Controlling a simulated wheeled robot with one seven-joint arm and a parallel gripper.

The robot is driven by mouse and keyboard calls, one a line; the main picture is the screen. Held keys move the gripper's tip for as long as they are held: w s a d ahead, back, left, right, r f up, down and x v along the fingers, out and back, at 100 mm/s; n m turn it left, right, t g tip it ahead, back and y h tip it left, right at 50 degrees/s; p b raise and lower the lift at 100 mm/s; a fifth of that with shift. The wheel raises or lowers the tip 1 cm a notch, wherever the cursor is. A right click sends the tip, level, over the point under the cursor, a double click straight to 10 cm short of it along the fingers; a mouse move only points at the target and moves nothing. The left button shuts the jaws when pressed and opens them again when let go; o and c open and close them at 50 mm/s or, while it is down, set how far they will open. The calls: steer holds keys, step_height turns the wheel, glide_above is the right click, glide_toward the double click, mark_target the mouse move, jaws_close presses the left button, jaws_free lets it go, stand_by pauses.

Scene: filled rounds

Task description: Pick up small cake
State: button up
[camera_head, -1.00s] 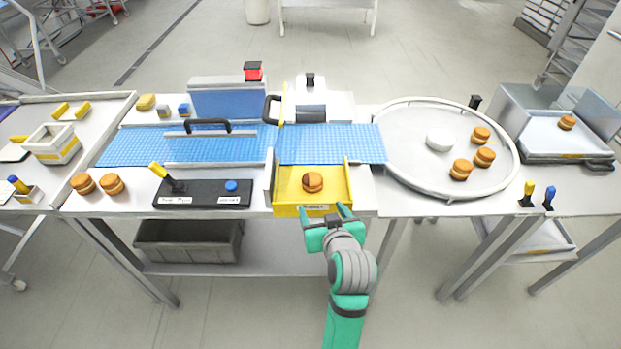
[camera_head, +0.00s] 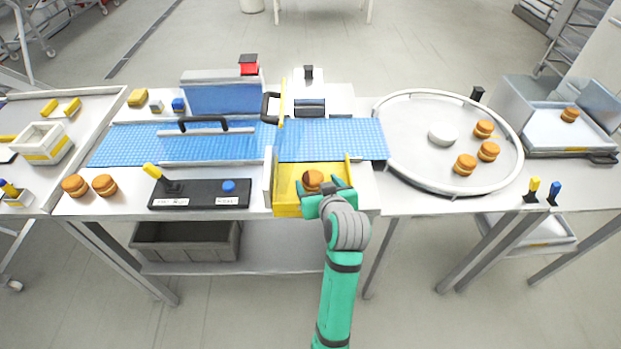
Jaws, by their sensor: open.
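A small round brown cake (camera_head: 313,179) with a pale filling line lies in the yellow tray (camera_head: 287,204) at the front end of the blue belt. My green gripper (camera_head: 327,187) is open at the tray's front, its fingertips close to the near side of the cake. The gripper hides part of the tray's front edge. I cannot tell whether a finger touches the cake. Other small cakes of the same look stand on the round turntable (camera_head: 392,165), such as one cake (camera_head: 465,164), and at the left of the table, such as another cake (camera_head: 104,185).
The blue belt (camera_head: 333,141) lies behind the tray, with an upright yellow-edged plate (camera_head: 282,103) at its left. A black control panel (camera_head: 199,193) with a yellow lever is left of the tray. A metal tray (camera_head: 566,132) holding one cake is far right.

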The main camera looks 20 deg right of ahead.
mark_target(313, 177)
steer(key=shift+w+d+f, duration=0.2)
steer(key=shift+w+f, duration=0.05)
steer(key=shift+w, duration=0.1)
steer(key=shift+x, duration=2.65)
steer(key=shift+a+r, duration=0.1)
steer(key=shift+a, duration=0.1)
steer(key=c, duration=0.8)
